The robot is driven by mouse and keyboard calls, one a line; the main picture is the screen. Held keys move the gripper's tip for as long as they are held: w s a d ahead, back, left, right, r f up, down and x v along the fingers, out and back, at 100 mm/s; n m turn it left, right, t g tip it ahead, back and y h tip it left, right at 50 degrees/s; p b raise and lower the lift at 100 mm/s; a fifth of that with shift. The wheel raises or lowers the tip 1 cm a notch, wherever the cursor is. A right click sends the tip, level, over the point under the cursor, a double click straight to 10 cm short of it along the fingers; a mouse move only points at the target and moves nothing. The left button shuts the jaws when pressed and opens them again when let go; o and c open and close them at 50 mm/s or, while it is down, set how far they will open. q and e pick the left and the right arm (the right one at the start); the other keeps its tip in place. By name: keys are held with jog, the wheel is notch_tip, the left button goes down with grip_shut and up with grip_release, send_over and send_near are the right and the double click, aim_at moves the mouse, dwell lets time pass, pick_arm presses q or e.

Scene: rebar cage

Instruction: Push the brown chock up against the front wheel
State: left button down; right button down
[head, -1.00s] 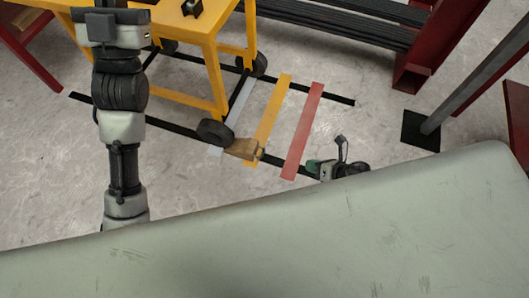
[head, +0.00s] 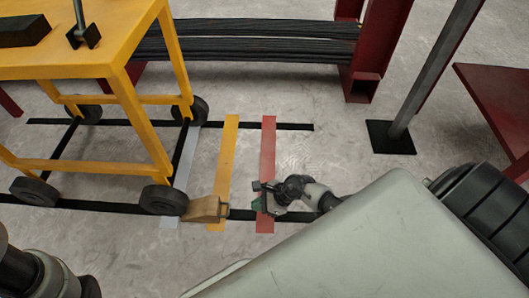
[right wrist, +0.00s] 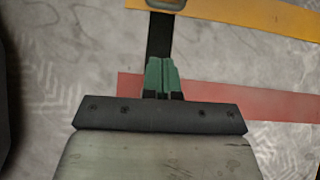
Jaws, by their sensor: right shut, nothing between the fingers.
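The brown chock (head: 206,209) lies on the floor at the right side of the yellow cart's front wheel (head: 164,200). Its low end is at the wheel's edge in the head view; I cannot tell whether they touch. Its other end lies over the yellow strip. My right gripper (head: 257,205) is shut and empty, low over the red strip, to the right of the chock with a gap between them. In the right wrist view its green fingers (right wrist: 161,76) are together, and the chock's end (right wrist: 166,4) shows at the top edge. My left gripper is out of view.
Grey, yellow (head: 228,160) and red (head: 267,150) strips cross black floor lines. The yellow cart (head: 120,70) stands at left. A rack of dark bars (head: 250,45) is behind, and a grey post (head: 430,75) stands at right. Floor between gripper and chock is clear.

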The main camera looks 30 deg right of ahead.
aim_at(228, 210)
jog(key=b+x, duration=0.2)
jog(key=x, duration=0.2)
jog(key=shift+f, duration=0.3)
jog(key=shift+w+a+b, duration=0.35)
jog(key=shift+a, duration=0.2)
jog(key=shift+w+a+b, duration=0.3)
jog(key=shift+w+a, duration=0.1)
jog(key=shift+a, duration=0.15)
jog(key=shift+w+a, duration=0.15)
jog(key=shift+a, duration=0.2)
jog(key=shift+w+a+r+b, duration=0.2)
jog(key=shift+w+a+b, duration=0.05)
jog(key=shift+a+b, duration=0.1)
jog(key=shift+w+a+r+p, duration=0.15)
jog(key=shift+w+a+p, duration=0.2)
jog(key=shift+a+p, duration=0.15)
jog(key=shift+w+a, duration=0.15)
jog(key=shift+a, duration=0.15)
jog(key=shift+d, duration=0.1)
